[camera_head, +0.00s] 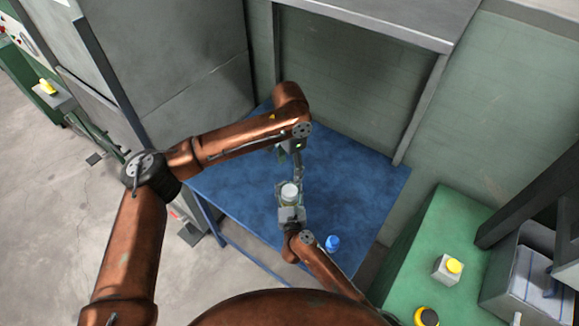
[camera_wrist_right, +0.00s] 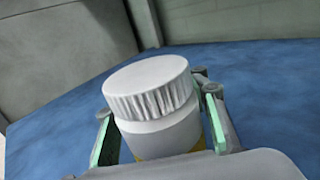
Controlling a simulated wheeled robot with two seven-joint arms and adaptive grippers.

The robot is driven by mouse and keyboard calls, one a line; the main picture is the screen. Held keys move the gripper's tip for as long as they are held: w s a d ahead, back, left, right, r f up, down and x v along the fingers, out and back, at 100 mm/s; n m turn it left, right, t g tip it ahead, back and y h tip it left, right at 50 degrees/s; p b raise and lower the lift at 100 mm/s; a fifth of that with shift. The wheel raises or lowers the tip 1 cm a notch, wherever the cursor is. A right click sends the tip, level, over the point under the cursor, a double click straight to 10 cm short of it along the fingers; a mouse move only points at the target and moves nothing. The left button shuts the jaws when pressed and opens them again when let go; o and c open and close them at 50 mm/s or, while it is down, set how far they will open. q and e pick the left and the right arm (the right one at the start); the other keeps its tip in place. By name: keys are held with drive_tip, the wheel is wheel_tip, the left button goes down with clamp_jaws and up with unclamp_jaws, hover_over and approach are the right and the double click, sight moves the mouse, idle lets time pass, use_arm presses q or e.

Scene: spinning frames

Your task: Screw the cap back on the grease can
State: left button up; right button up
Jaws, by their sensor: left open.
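The grease can (camera_wrist_right: 165,142) stands between the green-padded fingers of my right gripper (camera_wrist_right: 160,135), which is shut on it in the right wrist view. A white ribbed cap (camera_wrist_right: 150,85) sits on top of the can's white upper part; a little yellow shows below. I cannot tell how tightly the cap sits. In the head view the white cap (camera_head: 289,191) shows above the blue table, with my right gripper (camera_head: 290,205) just in front of it. My left gripper (camera_head: 298,172) is open and points down just beyond the cap, apparently empty.
The blue table (camera_head: 360,190) is mostly clear. A small blue object (camera_head: 332,243) stands on it near the right arm. A green bench (camera_head: 440,225) at the right carries a grey box with a yellow top (camera_head: 448,267). A grey cabinet (camera_head: 180,50) and a wall stand behind.

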sight(290, 204)
drive_tip(key=o, duration=0.7)
drive_tip(key=shift+c, duration=0.2)
drive_tip(key=shift+s+f, duration=0.1)
drive_tip(key=s, duration=0.8)
drive_tip(key=s+d, duration=0.1)
drive_tip(key=s, duration=0.2)
drive_tip(key=shift+s, duration=0.4)
